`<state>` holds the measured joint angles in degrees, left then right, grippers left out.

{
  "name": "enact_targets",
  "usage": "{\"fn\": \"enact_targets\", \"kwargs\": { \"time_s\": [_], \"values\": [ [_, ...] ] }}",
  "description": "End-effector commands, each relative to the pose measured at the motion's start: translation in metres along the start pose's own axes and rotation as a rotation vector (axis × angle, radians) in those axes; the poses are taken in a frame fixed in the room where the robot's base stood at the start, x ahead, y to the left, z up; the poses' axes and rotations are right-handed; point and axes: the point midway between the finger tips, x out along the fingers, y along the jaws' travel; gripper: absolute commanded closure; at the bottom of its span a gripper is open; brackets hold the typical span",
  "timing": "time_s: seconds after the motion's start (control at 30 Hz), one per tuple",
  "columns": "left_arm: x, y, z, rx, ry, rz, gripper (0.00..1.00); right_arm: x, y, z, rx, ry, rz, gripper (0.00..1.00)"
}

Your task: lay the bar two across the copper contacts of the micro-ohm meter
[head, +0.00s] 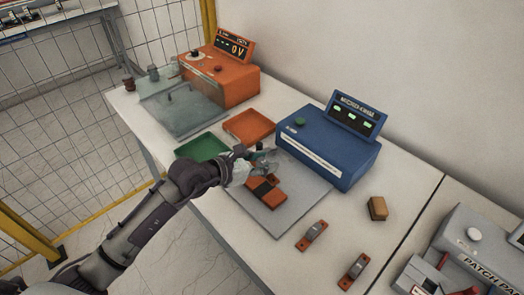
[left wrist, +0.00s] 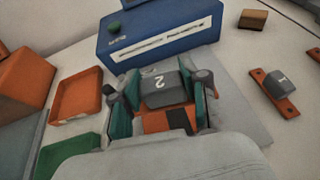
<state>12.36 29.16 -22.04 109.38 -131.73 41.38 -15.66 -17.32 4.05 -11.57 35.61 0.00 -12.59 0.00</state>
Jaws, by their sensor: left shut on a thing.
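The blue micro-ohm meter (head: 325,145) stands at the back of the table with a grey plate (head: 305,195) in front of it. The copper contacts (head: 265,193), with a dark band between them, lie on that plate; they also show in the left wrist view (left wrist: 158,123). My left gripper (head: 262,162) is shut on the grey handle of bar two (left wrist: 165,88), marked 2, above or at the contacts. The fingers hide most of the bar, so I cannot tell whether it touches them. My right gripper is not in view.
Two other copper bars with grey handles (head: 312,235) (head: 354,270) lie to the right, one marked 1. A brown block (head: 377,208) is near them. Green (head: 203,147) and orange (head: 249,126) trays lie left of the meter. An orange device (head: 220,75) stands farther back.

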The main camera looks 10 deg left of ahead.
Motion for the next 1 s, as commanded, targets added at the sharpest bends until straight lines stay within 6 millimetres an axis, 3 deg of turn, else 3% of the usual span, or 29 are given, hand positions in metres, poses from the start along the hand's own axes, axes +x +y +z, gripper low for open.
{"fn": "enact_targets", "kwargs": {
  "time_s": [0.27,0.8,1.0],
  "values": [
    [0.009,0.003,-0.008,0.002,-0.001,-0.005,0.98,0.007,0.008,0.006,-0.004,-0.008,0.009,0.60],
    [0.030,0.003,-0.058,0.002,-0.002,-0.004,0.98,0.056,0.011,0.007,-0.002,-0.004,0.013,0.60],
    [0.031,0.003,-0.061,0.002,-0.002,-0.004,0.98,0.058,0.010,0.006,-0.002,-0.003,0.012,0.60]
  ]
}}
